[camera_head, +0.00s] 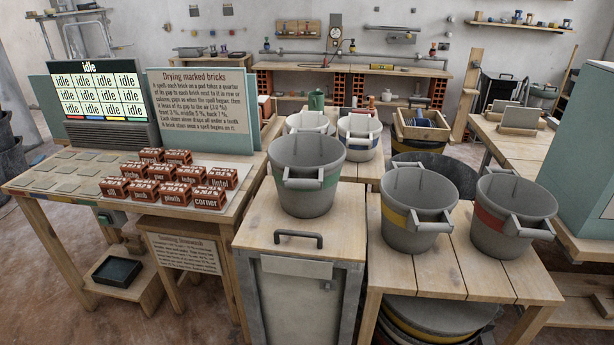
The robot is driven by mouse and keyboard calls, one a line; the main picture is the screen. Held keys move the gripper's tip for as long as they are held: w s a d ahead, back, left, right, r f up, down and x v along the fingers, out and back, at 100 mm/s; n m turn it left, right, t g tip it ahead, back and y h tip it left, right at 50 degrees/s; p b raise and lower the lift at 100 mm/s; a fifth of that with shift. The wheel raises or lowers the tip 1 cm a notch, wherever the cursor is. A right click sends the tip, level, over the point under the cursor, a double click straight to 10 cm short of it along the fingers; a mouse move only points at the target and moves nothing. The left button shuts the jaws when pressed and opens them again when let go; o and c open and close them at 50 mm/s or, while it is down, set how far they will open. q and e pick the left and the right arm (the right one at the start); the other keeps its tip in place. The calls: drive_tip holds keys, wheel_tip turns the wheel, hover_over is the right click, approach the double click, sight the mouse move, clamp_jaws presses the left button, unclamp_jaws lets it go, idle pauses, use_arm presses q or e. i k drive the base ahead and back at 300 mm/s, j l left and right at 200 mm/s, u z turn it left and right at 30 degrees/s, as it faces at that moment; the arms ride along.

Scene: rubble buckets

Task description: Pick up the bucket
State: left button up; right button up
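A grey bucket with a green band (306,172) stands upright on a wooden-topped cabinet (262,215) in the middle. A grey bucket with a yellow band (416,210) and a grey bucket with a red band (510,213) stand upright on a lower wooden table (455,277) at the right. Each has handles on its rim. A white bucket with a blue band (358,140) and another white bucket (308,123) stand behind the green-banded one, which partly hides them. The frame does not show which bucket the task means. Neither of my grippers is in view.
At the left, a bench holds several labelled red bricks (167,180), a screen (100,95) and a drying sign (205,100). A dark tub (440,170) stands behind the yellow-banded bucket. A teal cabinet (583,150) bounds the right. A workbench (350,70) lines the back wall.

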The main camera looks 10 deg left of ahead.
sight(306, 164)
drive_tip(key=z, duration=0.85)
drive_tip(key=j+z, duration=0.75)
drive_tip(key=k+j+z, duration=0.15)
drive_tip(key=j+z, duration=0.2)
drive_tip(key=j, duration=0.15)
drive_tip(key=k+j+z, duration=0.15)
drive_tip(key=j+z, duration=0.2)
drive_tip(key=k+j+z, duration=0.2)
drive_tip(key=j+z, duration=0.2)
